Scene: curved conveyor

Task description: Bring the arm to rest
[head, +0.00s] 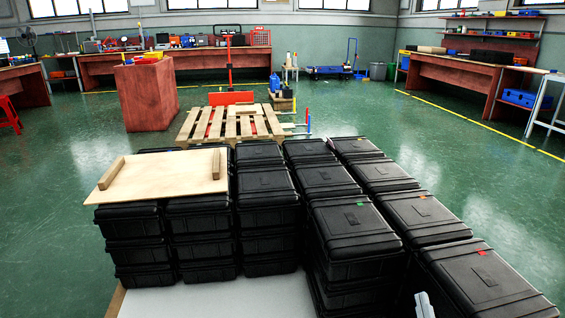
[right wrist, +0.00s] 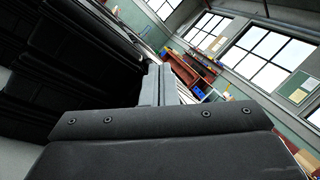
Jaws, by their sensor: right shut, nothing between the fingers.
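My right gripper (head: 424,305) shows only as a small pale tip at the bottom edge of the head view, in front of the black cases. In the right wrist view my right gripper (right wrist: 160,84) has its fingers together with nothing between them. It is beside dark stacked cases (right wrist: 75,55), which fill the left of that view. My left gripper is not in view.
Black cases (head: 265,180) stand in several stacks close in front on a pale surface (head: 220,300). A plywood board (head: 155,178) with two wooden blocks lies on the left stacks. Behind are a wooden pallet (head: 200,128) and a reddish box (head: 147,95). Green floor (head: 400,130) is open beyond.

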